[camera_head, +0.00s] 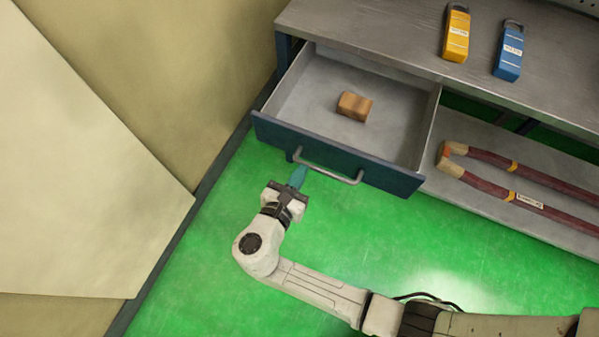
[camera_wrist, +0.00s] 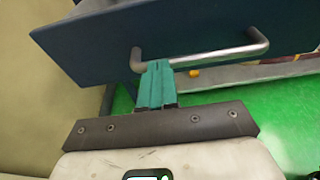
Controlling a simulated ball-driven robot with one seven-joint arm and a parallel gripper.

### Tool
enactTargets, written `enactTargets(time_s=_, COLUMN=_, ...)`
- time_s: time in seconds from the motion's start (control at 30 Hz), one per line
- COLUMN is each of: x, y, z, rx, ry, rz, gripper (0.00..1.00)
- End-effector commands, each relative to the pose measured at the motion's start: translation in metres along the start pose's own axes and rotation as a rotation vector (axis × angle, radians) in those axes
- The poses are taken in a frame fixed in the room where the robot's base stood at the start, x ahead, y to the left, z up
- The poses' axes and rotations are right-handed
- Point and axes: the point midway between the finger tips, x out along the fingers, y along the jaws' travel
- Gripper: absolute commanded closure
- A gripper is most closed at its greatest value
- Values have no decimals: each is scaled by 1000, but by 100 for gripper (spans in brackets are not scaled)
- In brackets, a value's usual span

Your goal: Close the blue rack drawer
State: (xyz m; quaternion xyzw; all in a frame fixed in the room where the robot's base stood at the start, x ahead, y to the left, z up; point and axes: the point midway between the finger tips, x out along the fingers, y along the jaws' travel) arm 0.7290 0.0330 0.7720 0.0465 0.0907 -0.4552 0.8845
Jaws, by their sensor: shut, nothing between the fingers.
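The blue rack drawer (camera_head: 335,152) is pulled open below the grey worktop. It holds a small brown wooden block (camera_head: 354,106). A grey bar handle (camera_head: 328,171) runs across its dark blue front; the handle also shows in the wrist view (camera_wrist: 220,56). My gripper (camera_head: 297,177) is in front of the drawer, near the left end of the handle. Its teal fingers are together with nothing between them. In the wrist view the fingertips (camera_wrist: 157,66) overlap the left part of the handle; I cannot tell whether they touch it.
A yellow device (camera_head: 457,34) and a blue device (camera_head: 510,50) lie on the worktop (camera_head: 375,35). Dark red bars (camera_head: 490,158) lie on the lower shelf at right. A beige wall (camera_head: 165,75) stands at left. The green floor (camera_head: 215,255) around my arm is clear.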

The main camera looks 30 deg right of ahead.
Motion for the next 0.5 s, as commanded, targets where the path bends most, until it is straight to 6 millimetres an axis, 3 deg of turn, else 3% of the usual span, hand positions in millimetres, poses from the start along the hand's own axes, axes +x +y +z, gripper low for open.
enactTargets(time_s=0.33, x=2, y=0, z=1, rx=1, ry=0, rz=-1, gripper=100)
enactTargets(time_s=0.5, x=18, y=0, z=5, rx=1, ry=0, rz=-4, gripper=100)
